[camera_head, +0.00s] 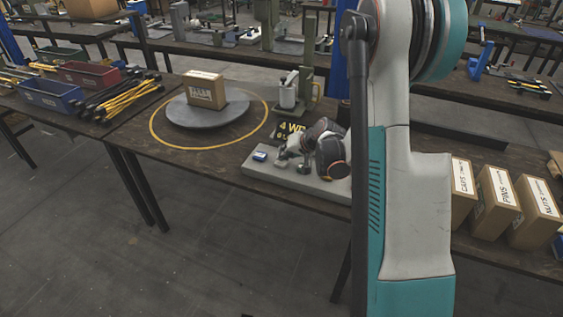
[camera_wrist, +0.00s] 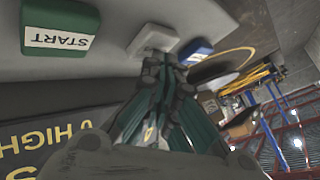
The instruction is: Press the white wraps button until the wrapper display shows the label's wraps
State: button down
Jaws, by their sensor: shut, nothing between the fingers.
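The white button (camera_wrist: 153,40) sits on a grey panel in the wrist view, between a green START button (camera_wrist: 60,28) and a blue button (camera_wrist: 194,53). My gripper (camera_wrist: 168,66) is shut and empty, with its fingertips right at the white button's lower edge; I cannot tell whether they touch it. In the head view my gripper (camera_head: 291,155) is low over the grey console (camera_head: 265,172), right of the blue button (camera_head: 259,156). A labelled carton (camera_head: 205,90) stands on the round grey turntable (camera_head: 235,113); its label is too small to read.
A yellow ring (camera_head: 158,135) surrounds the turntable. The wrapper column (camera_head: 306,85) stands behind the console. Brown cartons (camera_head: 495,202) marked CAPS, PINS and NUTS stand at right, beyond my arm. Blue (camera_head: 50,97) and red bins and yellow-black tools lie at left.

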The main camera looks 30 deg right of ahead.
jog(key=shift+f, duration=0.3)
jog(key=shift+r, duration=0.2)
dwell(0.3)
jog(key=shift+r+p, duration=0.4)
jog(key=shift+r, duration=0.4)
jog(key=shift+r+p, duration=1.55)
jog(key=shift+r, duration=0.95)
